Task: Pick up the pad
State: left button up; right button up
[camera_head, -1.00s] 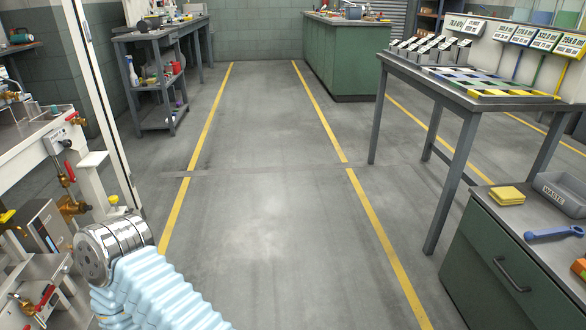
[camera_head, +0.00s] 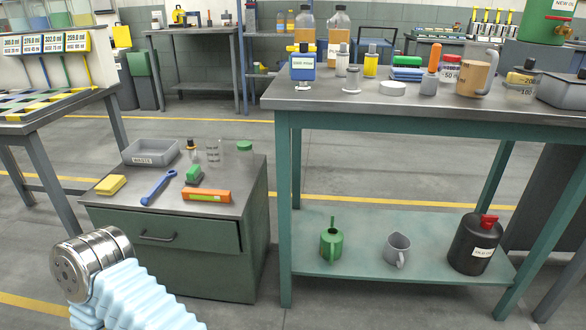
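A yellow pad (camera_head: 111,185) lies flat on the left front of the grey top of a green cabinet. It looks like a small stack of thin yellow layers. It has bare top around it, with the waste tray behind it and a blue wrench to its right. A metal joint and pale blue sleeve of my own arm show at the lower left, in front of the cabinet and apart from the pad. No gripper fingers show in this view.
The cabinet top (camera_head: 218,208) also holds a grey waste tray (camera_head: 150,152), a blue wrench (camera_head: 158,188), an orange level (camera_head: 207,195) and small bottles. A tall green bench (camera_head: 430,112) with bottles stands to the right. A display table (camera_head: 40,126) is at left. Floor before the cabinet looks clear.

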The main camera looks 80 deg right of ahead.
aim_at(194, 175)
jog(key=z, duration=1.95)
jog(key=u, duration=4.1)
jog(key=z, duration=4.15)
jog(key=i+j, duration=0.55)
jog(key=j, duration=0.2)
